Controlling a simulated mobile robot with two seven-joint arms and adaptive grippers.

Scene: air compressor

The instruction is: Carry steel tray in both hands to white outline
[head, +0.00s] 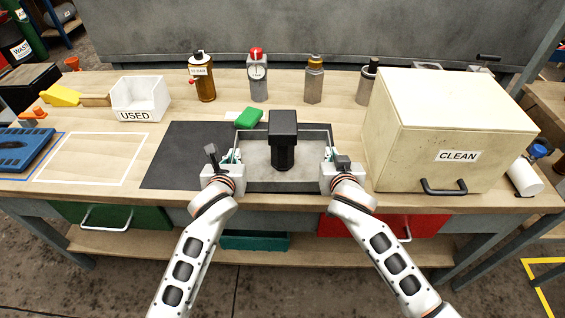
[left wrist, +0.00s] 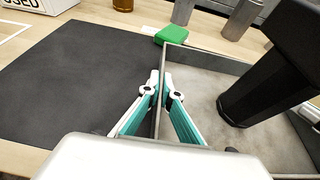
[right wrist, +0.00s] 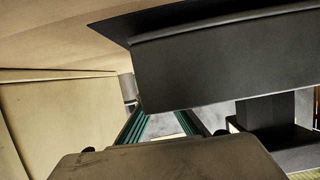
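The steel tray (head: 258,175) lies on the dark mat and has a black block-topped part (head: 283,150) standing in it. My left gripper (head: 232,156) is at the tray's left wall. In the left wrist view its fingers (left wrist: 161,88) are closed together with the wall between them. My right gripper (head: 332,155) is at the tray's right wall. In the right wrist view its fingers converge, but the black part's top hides the tips. The white outline (head: 80,183) is on the bench top at the left, with bare wood inside.
A blue tray (head: 22,150) adjoins the outline. A USED bin (head: 140,98) stands behind it. A green block (head: 249,118) is behind the tray. The large CLEAN box (head: 410,150) stands close on the right. Bottles line the back.

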